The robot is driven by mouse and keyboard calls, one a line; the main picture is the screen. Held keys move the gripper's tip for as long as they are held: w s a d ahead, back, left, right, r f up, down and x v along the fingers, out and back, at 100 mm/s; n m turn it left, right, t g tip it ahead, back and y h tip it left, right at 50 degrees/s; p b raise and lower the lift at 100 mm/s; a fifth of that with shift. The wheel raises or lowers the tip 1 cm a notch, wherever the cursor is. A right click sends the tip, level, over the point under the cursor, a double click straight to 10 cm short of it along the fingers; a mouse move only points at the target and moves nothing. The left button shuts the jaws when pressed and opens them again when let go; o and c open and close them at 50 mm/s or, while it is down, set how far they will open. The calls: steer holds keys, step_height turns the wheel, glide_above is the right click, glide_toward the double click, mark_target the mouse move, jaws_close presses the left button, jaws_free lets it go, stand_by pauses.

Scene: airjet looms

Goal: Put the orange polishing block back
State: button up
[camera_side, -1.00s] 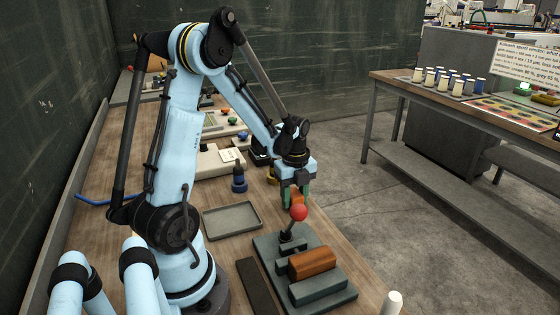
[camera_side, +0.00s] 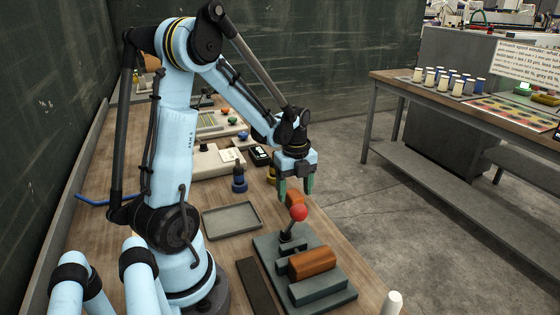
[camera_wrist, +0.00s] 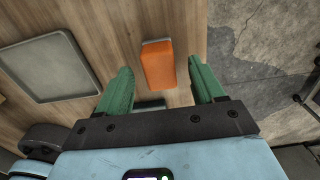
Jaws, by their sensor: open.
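The orange polishing block (camera_side: 294,199) sits on the wooden bench, behind the red ball knob and partly hidden by it in the side view. In the wrist view the block (camera_wrist: 159,68) shows whole, with a thin grey strip at its far end. My gripper (camera_side: 296,188) is just above the block, with its green fingers apart and empty. In the wrist view the gripper (camera_wrist: 160,72) has one finger on each side of the block, with clear gaps to both.
A grey fixture (camera_side: 265,245) with a red ball knob (camera_side: 298,213) and a brown-orange rounded piece (camera_side: 314,262) stands in front. A shallow grey tray (camera_side: 232,219) lies to the left and is empty. The bench edge is close on the right.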

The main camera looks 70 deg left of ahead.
mark_target(295, 194)
step_height(295, 194, up, 10)
steer(key=s+d+n+t, duration=0.1)
steer(key=d+n+t, duration=0.6)
steer(key=d+n, duration=1.1)
steer(key=shift+s+d+r, duration=0.25)
steer(key=shift+d+r, duration=0.05)
steer(key=shift+r, duration=0.05)
